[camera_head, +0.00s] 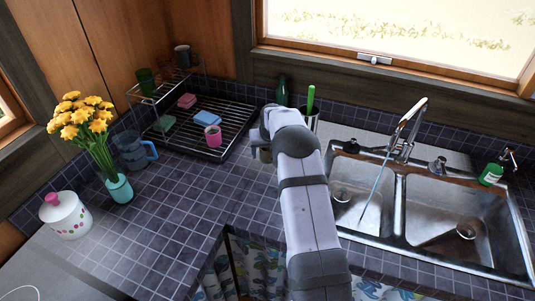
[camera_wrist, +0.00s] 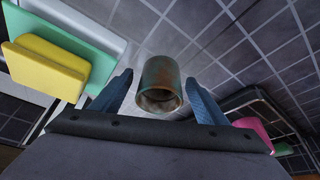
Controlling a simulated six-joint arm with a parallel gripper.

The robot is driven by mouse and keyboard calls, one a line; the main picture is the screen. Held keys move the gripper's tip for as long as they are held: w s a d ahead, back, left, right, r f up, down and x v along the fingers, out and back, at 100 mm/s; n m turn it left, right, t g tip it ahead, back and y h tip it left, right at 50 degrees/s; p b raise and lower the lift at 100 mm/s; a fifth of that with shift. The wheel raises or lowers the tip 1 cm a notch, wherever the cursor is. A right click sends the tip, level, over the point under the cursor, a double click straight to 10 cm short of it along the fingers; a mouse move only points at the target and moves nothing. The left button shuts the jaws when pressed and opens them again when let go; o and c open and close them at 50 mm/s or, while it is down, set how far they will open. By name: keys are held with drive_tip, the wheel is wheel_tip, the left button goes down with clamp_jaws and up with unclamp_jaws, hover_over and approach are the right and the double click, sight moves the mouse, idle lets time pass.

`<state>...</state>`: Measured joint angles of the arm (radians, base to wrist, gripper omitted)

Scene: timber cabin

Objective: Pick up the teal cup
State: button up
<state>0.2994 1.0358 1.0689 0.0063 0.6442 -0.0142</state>
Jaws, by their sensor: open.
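The teal cup (camera_wrist: 160,74), with rusty brown patches, shows in the wrist view near the middle, its round opening toward the camera. My gripper (camera_wrist: 158,80) is open, with one blue finger on each side of the cup. Gaps show between the cup and both fingers, so it is not gripped. In the head view my gripper (camera_head: 262,143) is over the counter right of the dish rack, partly hidden by my arm. I cannot clearly make out the cup there.
A dish rack (camera_head: 238,139) with a pink cup (camera_head: 213,136) stands to the left. A metal sink (camera_head: 440,207) is to the right. A yellow block (camera_wrist: 45,68) lies on a green one (camera_wrist: 98,48) in the wrist view. The tiled counter (camera_head: 185,205) has free room in front.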

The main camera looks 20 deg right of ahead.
drive_tip(key=c, duration=1.2)
drive_tip(key=shift+r, duration=0.1)
wheel_tip(320, 180, up, 10)
drive_tip(key=b, duration=0.3)
